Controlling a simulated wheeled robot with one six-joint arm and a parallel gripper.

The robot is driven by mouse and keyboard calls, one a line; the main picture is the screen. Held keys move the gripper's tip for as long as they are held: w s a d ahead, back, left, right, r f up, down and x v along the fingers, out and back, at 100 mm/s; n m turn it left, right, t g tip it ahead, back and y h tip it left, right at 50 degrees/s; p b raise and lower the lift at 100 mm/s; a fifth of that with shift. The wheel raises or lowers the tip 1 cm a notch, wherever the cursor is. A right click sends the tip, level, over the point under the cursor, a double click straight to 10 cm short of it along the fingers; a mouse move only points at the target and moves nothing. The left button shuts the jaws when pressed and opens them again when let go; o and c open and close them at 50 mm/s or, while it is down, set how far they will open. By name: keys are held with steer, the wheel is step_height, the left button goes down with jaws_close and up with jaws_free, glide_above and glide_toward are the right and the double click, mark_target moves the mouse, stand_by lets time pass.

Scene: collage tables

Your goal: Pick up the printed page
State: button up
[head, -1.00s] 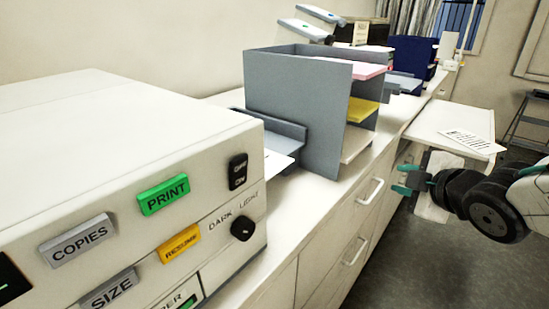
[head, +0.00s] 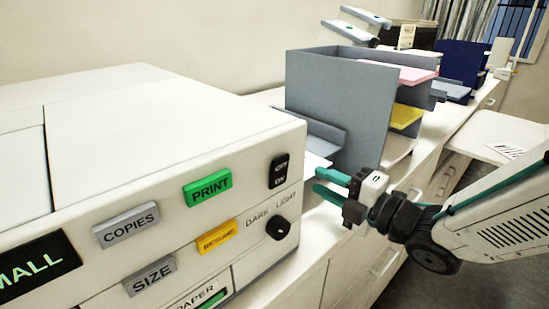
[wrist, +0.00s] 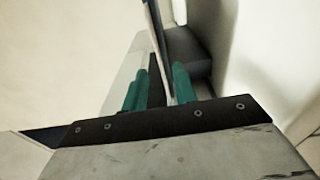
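A white sheet (head: 316,164) lies in the grey output tray (head: 322,130) at the right side of the copier, partly hidden by the copier. Its print cannot be seen. My gripper (head: 326,184) has two green fingers pointing left, beside the copier's right end and just in front of the sheet. The fingers are apart. In the wrist view my gripper (wrist: 160,85) also shows its fingers apart, with a thin upright edge between or beyond them. I cannot tell whether it touches the sheet.
The white copier (head: 150,150) with PRINT, COPIES and SIZE buttons fills the left. A grey shelf organizer (head: 338,105) with coloured paper stands behind the tray. A sheet with dark lines (head: 505,150) lies on a white side table (head: 490,130) at the right.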

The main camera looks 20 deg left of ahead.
steer(key=x, duration=0.2)
steer(key=shift+w+a, duration=0.15)
steer(key=shift+a, duration=0.2)
jaws_close()
